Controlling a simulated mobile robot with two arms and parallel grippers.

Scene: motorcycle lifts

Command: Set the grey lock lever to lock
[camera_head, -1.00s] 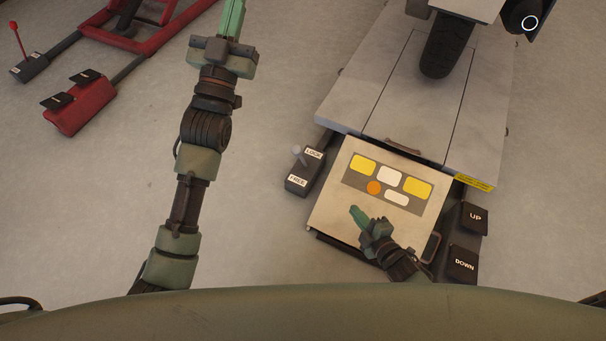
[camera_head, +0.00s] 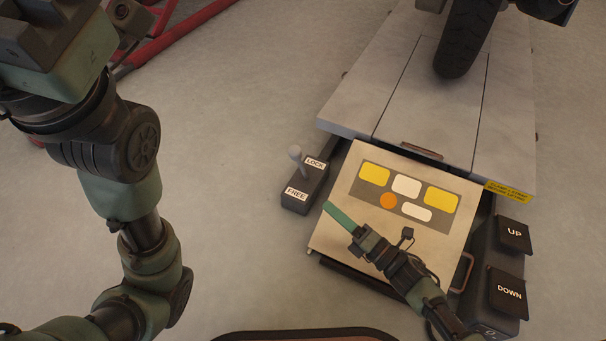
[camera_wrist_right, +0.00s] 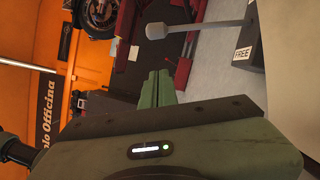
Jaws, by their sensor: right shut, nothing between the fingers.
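The grey lock lever (camera_head: 295,153) stands up from a small dark box (camera_head: 303,195) left of the lift's control panel. The box carries a LOCK label (camera_head: 315,162) at its far end and a FREE label (camera_head: 296,194) at its near end. I cannot tell which setting the lever is in. My right gripper (camera_head: 330,208) is shut and empty over the panel's left edge, beside the box and apart from the lever. In the right wrist view the lever (camera_wrist_right: 190,30) shows beyond the shut green fingers (camera_wrist_right: 157,88). My left gripper's fingers are out of frame at the top left.
The control panel (camera_head: 340,232) has yellow, white and orange patches. UP (camera_head: 514,234) and DOWN (camera_head: 508,291) pedals stand to its right. The grey lift platform (camera_head: 365,108) with a motorcycle wheel (camera_head: 466,40) lies beyond. The floor left of the lever box is clear.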

